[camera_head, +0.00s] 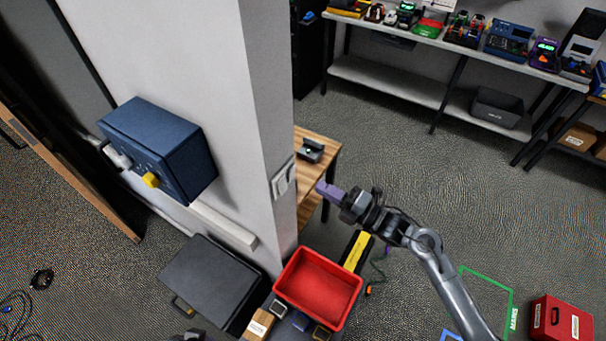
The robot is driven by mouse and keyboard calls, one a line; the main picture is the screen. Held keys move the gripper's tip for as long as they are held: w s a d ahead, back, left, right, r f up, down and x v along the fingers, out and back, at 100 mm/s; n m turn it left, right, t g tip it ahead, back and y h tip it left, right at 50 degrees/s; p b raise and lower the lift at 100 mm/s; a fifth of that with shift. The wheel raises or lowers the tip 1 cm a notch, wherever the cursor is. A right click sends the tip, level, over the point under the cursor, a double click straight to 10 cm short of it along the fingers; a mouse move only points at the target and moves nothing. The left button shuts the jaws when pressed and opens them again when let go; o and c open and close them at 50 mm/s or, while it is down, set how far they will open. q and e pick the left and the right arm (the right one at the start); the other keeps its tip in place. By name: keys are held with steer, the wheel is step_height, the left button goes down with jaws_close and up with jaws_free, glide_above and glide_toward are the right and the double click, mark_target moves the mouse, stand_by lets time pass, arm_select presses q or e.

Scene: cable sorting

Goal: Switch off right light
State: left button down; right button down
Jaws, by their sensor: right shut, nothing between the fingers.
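A pale switch plate (284,180) is on the narrow side face of the grey wall column, near its right edge. It seems to have two rockers side by side, but their on or off positions are too small to tell. My right gripper (321,187) has purple fingers and is shut and empty. Its tips point left toward the plate, with a small gap between them in the picture. The arm reaches up from the lower right. My left gripper cannot be made out.
A blue box (160,148) with a yellow knob is mounted on the column's left face. A wooden table (316,145) stands behind the column. A red bin (318,288) and a black case (208,282) lie below. Open floor is at the right.

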mark_target(293, 171)
arm_select(q)
steer(key=shift+r+p, duration=0.65)
steer(key=shift+r, duration=0.1)
arm_select(e)
steer(key=x, duration=0.7)
arm_select(q)
steer(key=shift+r, duration=0.1)
arm_select(e)
steer(key=shift+d, duration=0.1)
